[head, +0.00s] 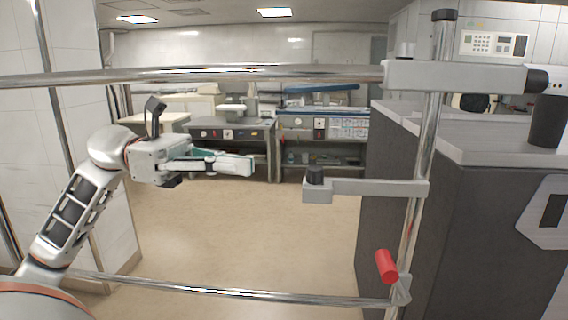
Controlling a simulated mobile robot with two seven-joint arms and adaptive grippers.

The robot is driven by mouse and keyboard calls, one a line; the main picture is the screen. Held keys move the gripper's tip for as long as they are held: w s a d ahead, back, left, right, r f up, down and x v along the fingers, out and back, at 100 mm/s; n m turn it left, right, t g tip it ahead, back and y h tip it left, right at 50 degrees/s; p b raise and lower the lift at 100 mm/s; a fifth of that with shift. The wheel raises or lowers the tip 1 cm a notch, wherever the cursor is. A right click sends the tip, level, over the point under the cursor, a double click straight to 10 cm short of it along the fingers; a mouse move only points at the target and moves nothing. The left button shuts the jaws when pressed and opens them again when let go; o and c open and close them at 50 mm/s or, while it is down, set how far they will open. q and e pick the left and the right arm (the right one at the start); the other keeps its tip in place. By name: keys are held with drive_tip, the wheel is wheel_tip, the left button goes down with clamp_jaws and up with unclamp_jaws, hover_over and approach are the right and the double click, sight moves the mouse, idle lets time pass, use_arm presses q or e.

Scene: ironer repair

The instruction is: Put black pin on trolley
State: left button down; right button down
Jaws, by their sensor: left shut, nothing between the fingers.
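A short black pin-like cylinder (315,174) stands upright on the end of a grey bracket (375,187), which is fixed to a chrome post. I cannot tell for sure that this is the black pin of the task. The chrome tube frame (200,77) spans the view in front of me; I cannot tell whether it is the trolley. My left gripper (250,165) is shut and empty, pointing right. It is left of the black cylinder and apart from it. My right gripper is not in view.
A red handle (387,266) sits low on the chrome post. A black cap (445,14) tops the post. A dark cabinet (485,240) with a grey top fills the right. Work tables (232,123) stand at the back. The floor (240,235) between is clear.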

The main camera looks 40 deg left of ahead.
use_arm(q)
drive_tip(key=p, duration=0.2)
approach(314, 173)
drive_tip(key=w+d, duration=0.3)
drive_tip(key=d, duration=0.1)
drive_tip(key=shift+w+d+f, duration=0.15)
drive_tip(key=shift+d+f, duration=0.05)
drive_tip(key=shift+d, duration=0.15)
drive_tip(key=shift+w+d+f+b, duration=0.1)
drive_tip(key=shift+d+b, duration=0.1)
drive_tip(key=shift+d, duration=0.15)
drive_tip(key=shift+w+d+b, duration=0.15)
drive_tip(key=shift+d+b, duration=0.05)
drive_tip(key=shift+d, duration=0.1)
